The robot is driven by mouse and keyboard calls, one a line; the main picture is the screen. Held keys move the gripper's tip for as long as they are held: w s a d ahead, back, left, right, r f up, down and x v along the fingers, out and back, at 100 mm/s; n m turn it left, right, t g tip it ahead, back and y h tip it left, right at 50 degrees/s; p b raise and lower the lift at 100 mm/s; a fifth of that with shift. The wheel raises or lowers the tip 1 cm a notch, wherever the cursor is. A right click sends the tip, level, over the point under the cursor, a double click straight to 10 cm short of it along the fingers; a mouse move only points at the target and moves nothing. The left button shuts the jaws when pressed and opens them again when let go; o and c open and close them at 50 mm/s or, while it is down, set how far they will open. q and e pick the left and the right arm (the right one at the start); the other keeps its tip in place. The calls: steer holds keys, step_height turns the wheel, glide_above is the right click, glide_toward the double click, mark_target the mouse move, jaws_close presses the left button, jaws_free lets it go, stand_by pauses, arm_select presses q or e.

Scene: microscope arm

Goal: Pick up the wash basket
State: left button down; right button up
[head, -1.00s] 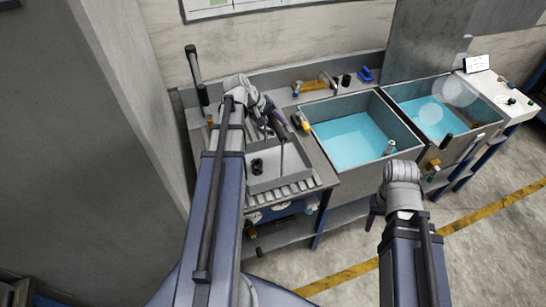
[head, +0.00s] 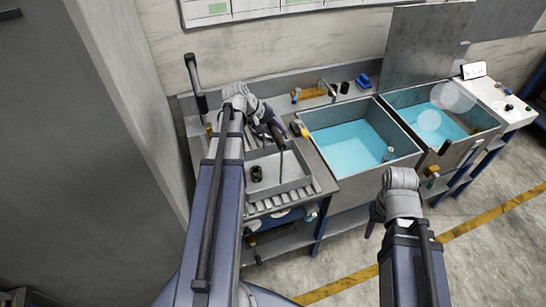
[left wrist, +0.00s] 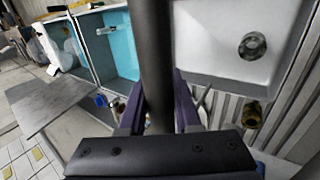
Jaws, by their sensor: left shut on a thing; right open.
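The wash basket appears to be the shallow grey tray (head: 292,172) on the left end of the bench, with a dark upright rod at its far side that looks like its handle. In the left wrist view a pale tray (left wrist: 215,62) shows at upper right, a small dark ring lying in it. My left gripper (head: 274,134) is above the tray's far side; in the left wrist view its purple fingers (left wrist: 160,108) are shut on the dark rod (left wrist: 155,50). Where the rod joins the tray is hidden. My right gripper (head: 371,217) is open and empty, in front of the bench.
Two basins with blue water, a nearer one (head: 345,148) and a farther one (head: 433,122), stand right of the tray. A yellow-and-black tool (head: 299,129) lies between tray and basin. A wall (head: 135,90) is close on the left. A ribbed drainer (head: 283,200) edges the bench front.

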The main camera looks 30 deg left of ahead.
steer(key=shift+r, duration=0.1)
step_height(320, 180, up, 10)
steer(key=p, duration=1)
steer(key=shift+s, duration=0.15)
